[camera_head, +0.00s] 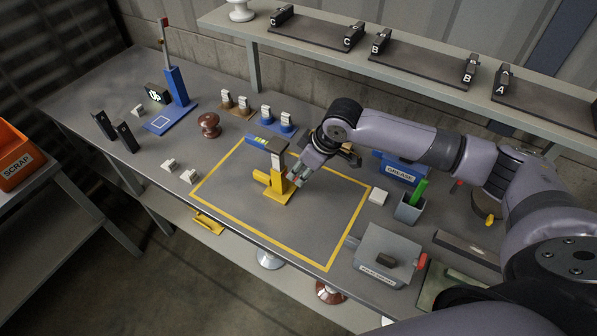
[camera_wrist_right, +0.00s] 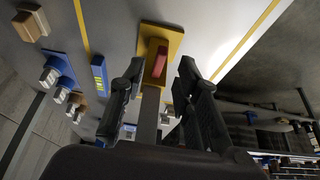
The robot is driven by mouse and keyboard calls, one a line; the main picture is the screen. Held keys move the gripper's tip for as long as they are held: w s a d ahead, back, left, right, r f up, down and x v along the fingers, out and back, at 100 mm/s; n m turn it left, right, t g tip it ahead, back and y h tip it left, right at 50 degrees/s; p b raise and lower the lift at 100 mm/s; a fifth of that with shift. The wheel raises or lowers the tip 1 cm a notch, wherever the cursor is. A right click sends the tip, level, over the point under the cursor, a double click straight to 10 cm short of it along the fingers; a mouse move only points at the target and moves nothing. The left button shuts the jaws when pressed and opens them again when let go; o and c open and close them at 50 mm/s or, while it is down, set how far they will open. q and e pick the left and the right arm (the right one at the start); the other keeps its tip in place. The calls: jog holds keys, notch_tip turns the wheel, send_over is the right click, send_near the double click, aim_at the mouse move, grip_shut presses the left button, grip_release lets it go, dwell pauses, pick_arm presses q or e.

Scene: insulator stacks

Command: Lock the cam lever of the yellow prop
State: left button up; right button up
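The yellow prop (camera_head: 278,193) stands upright inside the yellow-outlined area of the bench, with a dark grey top. In the right wrist view its yellow base plate (camera_wrist_right: 170,38) shows, with a red lever (camera_wrist_right: 157,56) in front of it. My right gripper (camera_head: 293,178) is close at the right side of the prop. In the right wrist view the gripper's two fingers (camera_wrist_right: 160,72) are apart, one on each side of the red lever, with visible gaps. Whether the lever is locked cannot be told. My left gripper is not in view.
A spirit level (camera_head: 264,143) lies behind the prop. A brown insulator (camera_head: 208,124) and a blue stand (camera_head: 176,88) are farther left. A grey box (camera_head: 388,256), a cup with a green item (camera_head: 409,208) and a blue grease box (camera_head: 400,170) are at right. The outlined area's front is clear.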

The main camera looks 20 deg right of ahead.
jog(key=shift+x, duration=1.1)
jog(key=shift+w+a+f, duration=0.1)
jog(key=shift+w+f, duration=0.05)
jog(key=shift+f, duration=0.2)
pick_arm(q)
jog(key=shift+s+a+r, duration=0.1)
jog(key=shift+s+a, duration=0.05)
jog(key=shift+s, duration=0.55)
pick_arm(e)
grip_shut()
